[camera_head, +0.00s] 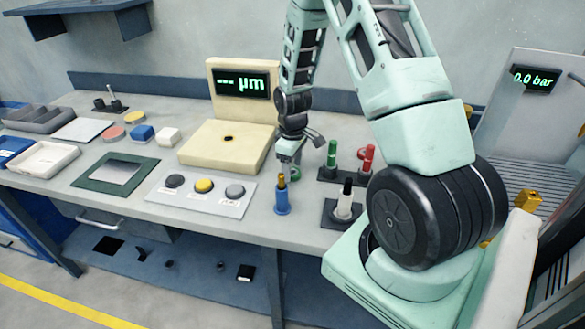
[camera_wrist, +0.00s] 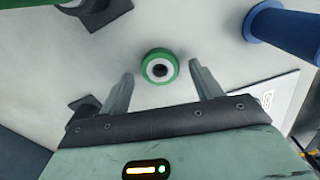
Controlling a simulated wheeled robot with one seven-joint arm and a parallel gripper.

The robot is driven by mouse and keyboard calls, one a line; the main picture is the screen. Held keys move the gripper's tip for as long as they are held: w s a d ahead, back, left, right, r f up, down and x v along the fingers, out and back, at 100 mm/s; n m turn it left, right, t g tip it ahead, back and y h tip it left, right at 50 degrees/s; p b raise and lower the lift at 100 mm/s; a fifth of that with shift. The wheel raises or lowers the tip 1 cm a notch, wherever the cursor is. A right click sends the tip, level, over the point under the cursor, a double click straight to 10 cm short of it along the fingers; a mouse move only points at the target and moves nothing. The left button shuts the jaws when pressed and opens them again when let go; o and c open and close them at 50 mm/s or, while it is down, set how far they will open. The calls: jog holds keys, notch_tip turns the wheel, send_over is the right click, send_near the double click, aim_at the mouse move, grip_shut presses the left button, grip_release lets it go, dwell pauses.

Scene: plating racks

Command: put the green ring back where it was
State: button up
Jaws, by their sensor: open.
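The green ring (camera_wrist: 160,54) shows in the wrist view as a green round piece with a white face and dark centre, on the pale bench top. It lies between and a little beyond the spread fingers of my gripper (camera_wrist: 161,76), which is open and empty. In the head view my gripper (camera_head: 289,158) hangs over the bench, and the green ring (camera_head: 296,175) is partly hidden behind the fingers and a blue post. A green post (camera_head: 332,153) stands on a dark base to the right. Whether the fingers are level with the ring is unclear.
The blue post (camera_head: 282,197) stands close by, also large in the wrist view (camera_wrist: 284,33). Red pieces (camera_head: 366,156) and a white post with a black top (camera_head: 345,199) stand right. A cream gauge (camera_head: 210,150) and a plate of round buttons (camera_head: 233,206) lie left.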

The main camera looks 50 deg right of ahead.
notch_tip(320, 180, up, 11)
jog(key=b, duration=0.2)
jog(key=a+r+n, duration=0.1)
jog(key=a+r, duration=0.2)
jog(key=a, duration=0.8)
jog(key=s+a+r+n, duration=0.15)
jog(key=s+a, duration=0.35)
jog(key=a, duration=0.8)
jog(key=s+a+r+n, duration=0.1)
jog(key=s+a+r, duration=0.1)
jog(key=s+a, duration=0.9)
jog(key=s, duration=0.5)
jog(key=shift+s+a+y, duration=0.2)
jog(key=shift+s+y, duration=0.1)
